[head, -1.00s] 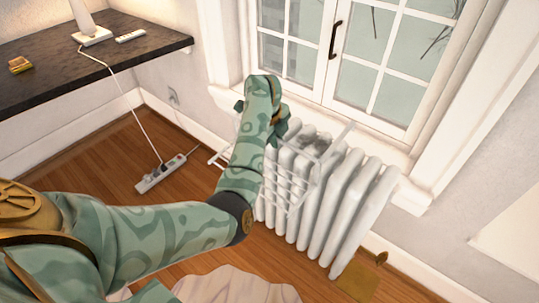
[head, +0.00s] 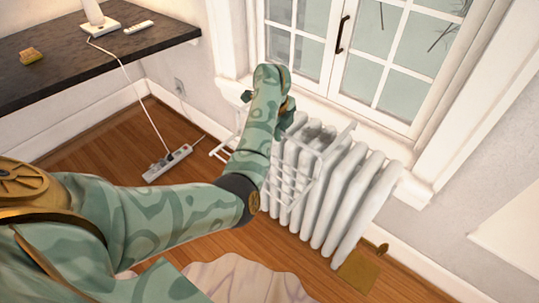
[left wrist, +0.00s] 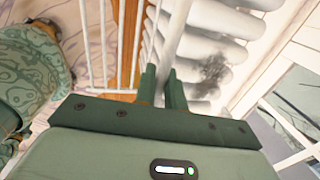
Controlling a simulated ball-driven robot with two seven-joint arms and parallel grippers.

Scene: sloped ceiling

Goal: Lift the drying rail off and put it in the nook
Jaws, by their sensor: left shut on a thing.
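The drying rail (head: 290,187) is a white wire rack at the white ribbed radiator (head: 352,205) under the window. Its bars hang along the radiator's front, and one end sticks out to the left of my arm. My left gripper (left wrist: 161,82) is shut on a white bar of the drying rail (left wrist: 176,30) in the left wrist view. In the head view my own forearm and wrist hide most of the grip and the middle of the rail. I cannot tell whether the rail still touches the radiator. My right gripper is not in view. No nook can be made out for certain.
A window sill (head: 400,178) stands close behind the radiator.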

